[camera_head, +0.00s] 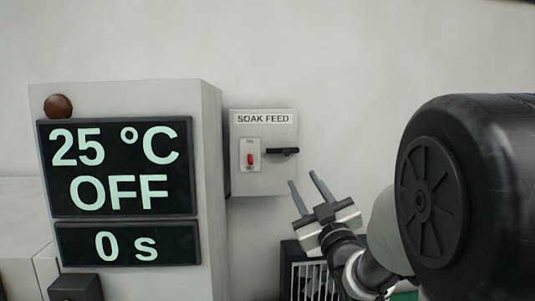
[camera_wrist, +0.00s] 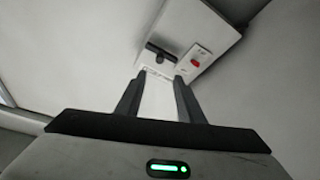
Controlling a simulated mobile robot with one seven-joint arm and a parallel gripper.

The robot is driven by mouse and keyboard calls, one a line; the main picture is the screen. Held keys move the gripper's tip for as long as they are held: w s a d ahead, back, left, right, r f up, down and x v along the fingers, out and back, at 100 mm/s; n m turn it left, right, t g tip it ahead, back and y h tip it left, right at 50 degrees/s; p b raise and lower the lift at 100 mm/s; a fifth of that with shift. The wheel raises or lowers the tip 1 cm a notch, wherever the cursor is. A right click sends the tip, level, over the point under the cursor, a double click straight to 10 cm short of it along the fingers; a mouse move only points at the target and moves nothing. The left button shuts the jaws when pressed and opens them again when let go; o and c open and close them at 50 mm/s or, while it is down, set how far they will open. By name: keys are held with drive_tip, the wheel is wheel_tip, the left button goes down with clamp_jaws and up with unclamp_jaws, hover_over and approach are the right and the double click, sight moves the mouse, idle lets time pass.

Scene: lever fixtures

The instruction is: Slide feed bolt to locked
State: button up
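The feed bolt is a black horizontal bar (camera_head: 284,151) on the right side of a grey wall box labelled SOAK FEED (camera_head: 265,183). A red switch (camera_head: 250,159) on a white plate sits just left of it. In the wrist view the dark bolt (camera_wrist: 160,52) and the red switch (camera_wrist: 195,63) show beyond the fingertips. My gripper (camera_head: 306,180) is open and empty, below and to the right of the box, apart from the bolt. It also shows in the wrist view (camera_wrist: 157,80), with a gap between its fingers.
A large grey cabinet stands left of the box, with a display (camera_head: 115,167) reading 25 °C and OFF, and a lower one (camera_head: 127,244) reading 0 s. A dark slatted unit (camera_head: 307,280) is below my gripper. The wall right of the box is bare.

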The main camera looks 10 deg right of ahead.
sight(286, 153)
drive_tip(key=p+x, duration=0.3)
drive_tip(key=x, duration=1)
drive_tip(key=shift+w, duration=0.2)
drive_tip(key=shift+c, duration=0.5)
clamp_jaws()
drive_tip(key=shift+a, duration=0.15)
